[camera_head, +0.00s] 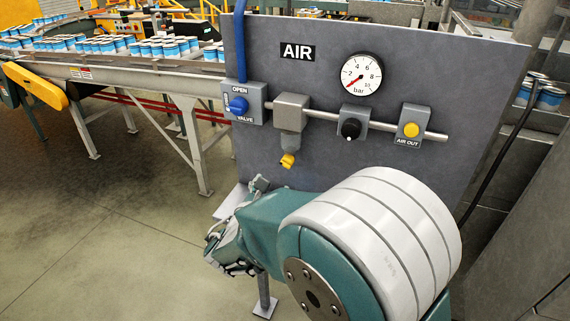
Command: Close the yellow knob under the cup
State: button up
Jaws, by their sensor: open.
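The yellow knob (287,160) hangs below the grey cup (291,119) on the front of the grey panel. The knob appears slightly tilted. The cup sits in line on the horizontal air pipe, between the blue valve and the black knob. My gripper (228,262) is low and to the left of the knob, apart from it. It is open, and I see nothing in it. My arm's wrist partly hides the gripper and covers the lower part of the panel.
The panel (460,75) carries a blue valve (238,105), a gauge (362,75), a black knob (351,128) and a yellow button (411,130). A conveyor (150,72) with cans stands behind at left. The floor at left is clear.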

aim_at(284, 166)
jog(key=x, duration=0.9)
jog(key=shift+w+d, duration=0.1)
jog(key=shift+w, duration=0.1)
grip_shut()
